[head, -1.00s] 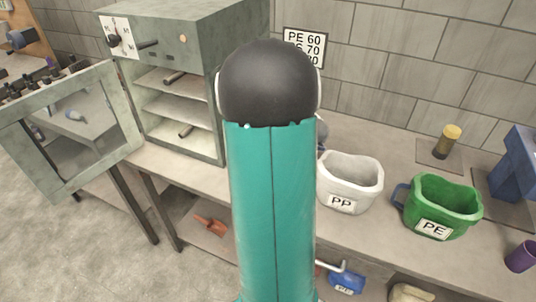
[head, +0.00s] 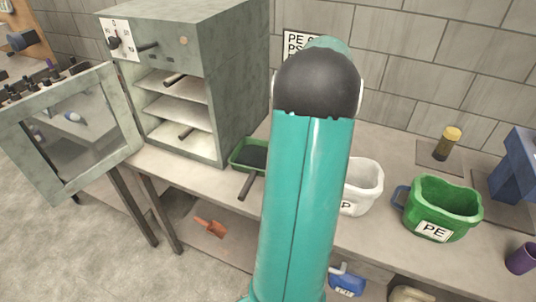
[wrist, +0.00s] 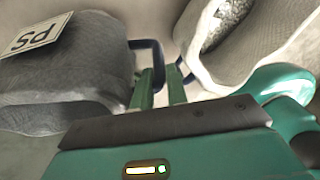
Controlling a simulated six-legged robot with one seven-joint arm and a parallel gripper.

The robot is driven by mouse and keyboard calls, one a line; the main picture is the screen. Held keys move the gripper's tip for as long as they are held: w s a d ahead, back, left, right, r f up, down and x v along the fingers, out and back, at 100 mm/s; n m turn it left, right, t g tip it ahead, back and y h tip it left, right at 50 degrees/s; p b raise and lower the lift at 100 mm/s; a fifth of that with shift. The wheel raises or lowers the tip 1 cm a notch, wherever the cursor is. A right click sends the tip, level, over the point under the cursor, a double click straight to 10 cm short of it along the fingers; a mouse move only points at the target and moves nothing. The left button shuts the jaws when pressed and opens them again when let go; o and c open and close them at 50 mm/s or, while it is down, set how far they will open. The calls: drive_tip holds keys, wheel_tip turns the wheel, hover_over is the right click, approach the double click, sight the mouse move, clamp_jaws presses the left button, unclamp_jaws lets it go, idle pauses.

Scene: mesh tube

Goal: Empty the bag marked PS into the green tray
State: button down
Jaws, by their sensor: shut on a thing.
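The grey bag marked PS (wrist: 65,85) is at the left of the wrist view, its label tilted and upside down. A dark loop handle (wrist: 147,46) on its side runs down to my gripper (wrist: 162,88). My gripper is shut on this handle. The bag's mouth and contents are not visible. In the head view, the green tray (head: 236,160) lies on the bench beside the oven. It has a dark inside and a dark handle pointing forward; my arm hides its right side. My gripper and the PS bag are hidden behind my arm there.
An open white bag (wrist: 272,75) with grey grains is close right of my gripper. In the head view, the white PP bag (head: 367,185) is partly behind my arm; the green PE bag (head: 442,205) stands right. The oven (head: 240,75) has its door (head: 70,130) open at left.

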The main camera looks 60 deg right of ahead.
drive_tip(key=shift+s+d+r+t+y, duration=0.3)
drive_tip(key=shift+d+t+y, duration=0.1)
drive_tip(key=shift+d+y, duration=0.1)
drive_tip(key=shift+s+d+r+t+y, duration=0.15)
drive_tip(key=shift+s+d+t+y, duration=0.1)
drive_tip(key=shift+d+t+y, duration=0.2)
drive_tip(key=shift+s+d+f+n+t+y+b, duration=0.2)
drive_tip(key=shift+d+f+n+t+y+b, duration=0.2)
drive_tip(key=shift+y, duration=0.35)
drive_tip(key=shift+r, duration=0.1)
